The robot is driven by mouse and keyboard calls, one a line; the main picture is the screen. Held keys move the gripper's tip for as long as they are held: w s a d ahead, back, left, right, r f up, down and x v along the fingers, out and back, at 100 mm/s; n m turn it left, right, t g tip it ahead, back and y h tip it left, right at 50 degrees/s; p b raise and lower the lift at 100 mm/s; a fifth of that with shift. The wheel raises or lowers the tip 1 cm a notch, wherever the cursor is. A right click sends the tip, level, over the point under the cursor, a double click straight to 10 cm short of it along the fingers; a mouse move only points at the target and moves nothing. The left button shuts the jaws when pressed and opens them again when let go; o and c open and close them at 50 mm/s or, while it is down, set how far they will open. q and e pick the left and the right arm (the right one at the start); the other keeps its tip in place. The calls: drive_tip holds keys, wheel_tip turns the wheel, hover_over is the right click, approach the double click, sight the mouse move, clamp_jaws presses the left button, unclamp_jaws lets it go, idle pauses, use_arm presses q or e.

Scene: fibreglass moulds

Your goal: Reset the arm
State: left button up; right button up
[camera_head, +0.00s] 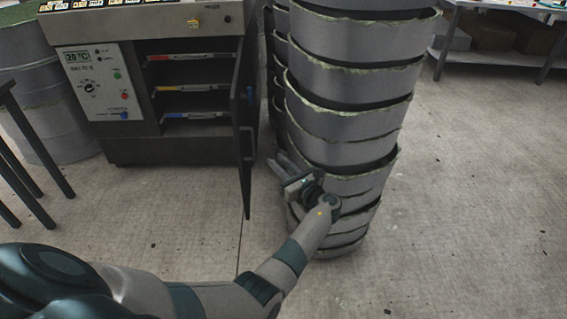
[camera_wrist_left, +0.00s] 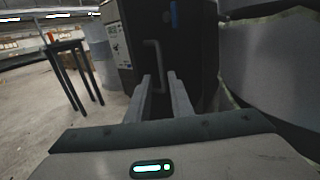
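My left arm reaches in from the lower left of the head view. Its gripper (camera_head: 268,165) is in front of the stack of grey moulds (camera_head: 345,110), just right of the cabinet's open dark door (camera_head: 242,120). In the left wrist view the two fingers (camera_wrist_left: 159,80) stand apart with nothing between them. The door and its bent handle (camera_wrist_left: 152,58) show beyond the fingertips. I cannot tell whether the gripper or wrist touches the moulds. My right gripper is not in view.
The grey cabinet (camera_head: 95,85) has a dial panel and shelves with red, yellow and blue marked items. A dark stool (camera_head: 30,150) and a drum (camera_head: 65,130) stand at the left. A table (camera_head: 500,8) is at the back right. Floor at right is clear.

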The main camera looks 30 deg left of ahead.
use_arm(q)
drive_tip(key=shift+s+d, duration=0.1)
drive_tip(key=shift+d, duration=0.1)
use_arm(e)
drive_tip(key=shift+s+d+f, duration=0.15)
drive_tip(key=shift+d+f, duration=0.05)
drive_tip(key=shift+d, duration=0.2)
use_arm(q)
drive_tip(key=shift+f, duration=0.1)
